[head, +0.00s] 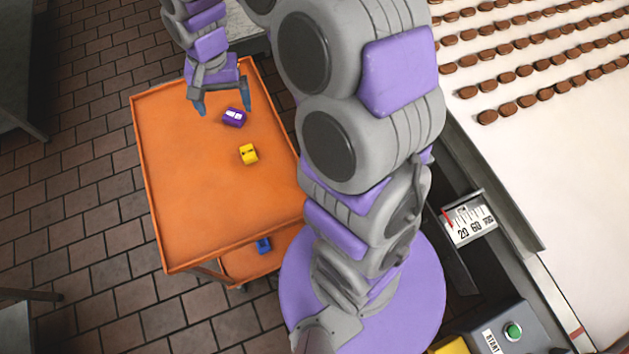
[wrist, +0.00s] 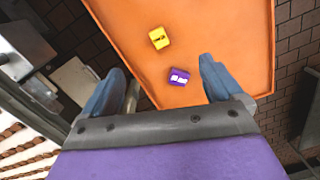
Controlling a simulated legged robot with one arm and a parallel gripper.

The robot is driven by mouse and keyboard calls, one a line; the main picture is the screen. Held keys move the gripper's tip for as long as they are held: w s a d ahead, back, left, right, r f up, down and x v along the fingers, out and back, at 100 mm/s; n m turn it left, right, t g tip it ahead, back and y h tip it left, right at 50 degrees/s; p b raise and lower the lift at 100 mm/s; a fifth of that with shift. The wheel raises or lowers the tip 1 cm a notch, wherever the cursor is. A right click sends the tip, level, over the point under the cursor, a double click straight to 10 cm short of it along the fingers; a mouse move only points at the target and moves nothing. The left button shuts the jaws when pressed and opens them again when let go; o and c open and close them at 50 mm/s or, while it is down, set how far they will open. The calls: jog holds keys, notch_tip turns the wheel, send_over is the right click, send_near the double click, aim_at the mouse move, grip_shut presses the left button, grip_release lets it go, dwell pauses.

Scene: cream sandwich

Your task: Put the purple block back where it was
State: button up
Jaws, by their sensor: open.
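The purple block (head: 233,117) with a white mark lies on the orange cart top (head: 185,190), towards its far end. It also shows in the wrist view (wrist: 179,76), ahead of and between my fingers. My gripper (head: 225,110) is open and empty, with its two blue-grey fingertips spread on either side near the purple block. In the wrist view the fingers (wrist: 163,88) stand wide apart, and nothing is between them in contact. I cannot tell the exact height of the fingertips above the cart.
A yellow block (head: 249,154) lies on the cart top, nearer than the purple one. A white conveyor (head: 560,150) with rows of brown pieces runs along the right. The cart's left side is clear.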

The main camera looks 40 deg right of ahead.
jog(key=s+d+r+n, duration=0.1)
jog(key=s+n, duration=0.1)
jog(key=s, duration=0.7)
jog(key=s+d+r+n, duration=0.1)
jog(key=s+r, duration=0.1)
jog(key=s, duration=0.8)
jog(key=s+d+r+n+g, duration=0.1)
jog(key=s+n, duration=0.1)
jog(key=s, duration=0.8)
jog(key=shift+d+r+n+h, duration=0.15)
jog(key=shift+d+n+h, duration=0.15)
jog(key=shift+h, duration=0.1)
jog(key=shift+w, duration=0.1)
